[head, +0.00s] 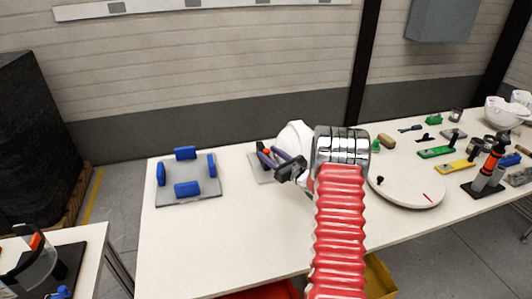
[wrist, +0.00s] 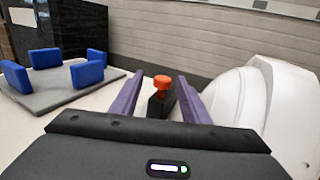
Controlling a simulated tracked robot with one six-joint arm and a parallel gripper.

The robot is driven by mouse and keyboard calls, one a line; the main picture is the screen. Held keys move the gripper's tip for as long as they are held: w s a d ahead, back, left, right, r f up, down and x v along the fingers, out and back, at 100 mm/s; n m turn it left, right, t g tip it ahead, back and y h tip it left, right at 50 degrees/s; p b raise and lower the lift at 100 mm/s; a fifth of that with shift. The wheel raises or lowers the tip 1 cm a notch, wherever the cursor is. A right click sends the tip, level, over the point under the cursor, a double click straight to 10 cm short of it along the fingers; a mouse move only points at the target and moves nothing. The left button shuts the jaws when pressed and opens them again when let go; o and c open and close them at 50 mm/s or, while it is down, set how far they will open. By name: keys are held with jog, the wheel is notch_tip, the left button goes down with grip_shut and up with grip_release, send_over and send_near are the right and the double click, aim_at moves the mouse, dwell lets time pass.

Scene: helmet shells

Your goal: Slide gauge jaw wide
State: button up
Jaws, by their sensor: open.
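My gripper (head: 271,157) is open, and its two purple fingers also show in the wrist view (wrist: 157,92). An orange knob (wrist: 162,82) on a dark block (wrist: 161,103) appears between the fingers, with a gap on each side. I take this knob and block to be the gauge's jaw; its marks and the rest of the gauge are hidden or too small to tell. In the head view the orange knob (head: 267,152) is a small spot by the fingers. A grey plate (head: 259,175) shows below them.
A white helmet shell (wrist: 270,110) stands close on the right of my gripper. At the left is a grey plate (head: 188,201) with several blue blocks. A round white disc (head: 405,188) and tools lie at the right. The table's front left is clear.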

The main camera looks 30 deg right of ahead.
jog(key=s+d, duration=0.1)
jog(key=s, duration=0.9)
jog(key=shift+s, duration=0.3)
